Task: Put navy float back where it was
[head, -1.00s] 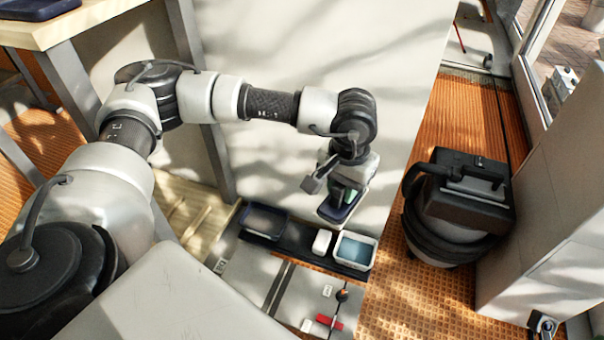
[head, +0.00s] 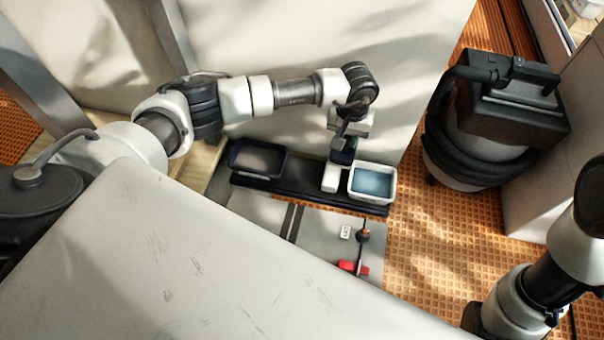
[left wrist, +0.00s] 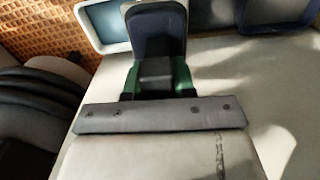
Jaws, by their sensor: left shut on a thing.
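The navy float (head: 342,157) is held by my left gripper (head: 345,142), low over the back of the black strip. It hangs behind the white block and the blue-filled tub. In the left wrist view, the float (left wrist: 155,28) shows as a dark rounded plate, with green parts beside a dark block where the left gripper (left wrist: 156,78) holds it. My left gripper is shut on it. I cannot tell whether the float touches the strip. My right arm shows at the lower right in the head view, but its gripper is out of frame.
The black strip (head: 300,190) bears a dark tray (head: 258,160), a white block (head: 331,179) and a white tub (head: 372,183) with blue contents. A red piece (head: 352,267) lies on the grey tiles (head: 325,228). A black vacuum (head: 500,110) stands to the right.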

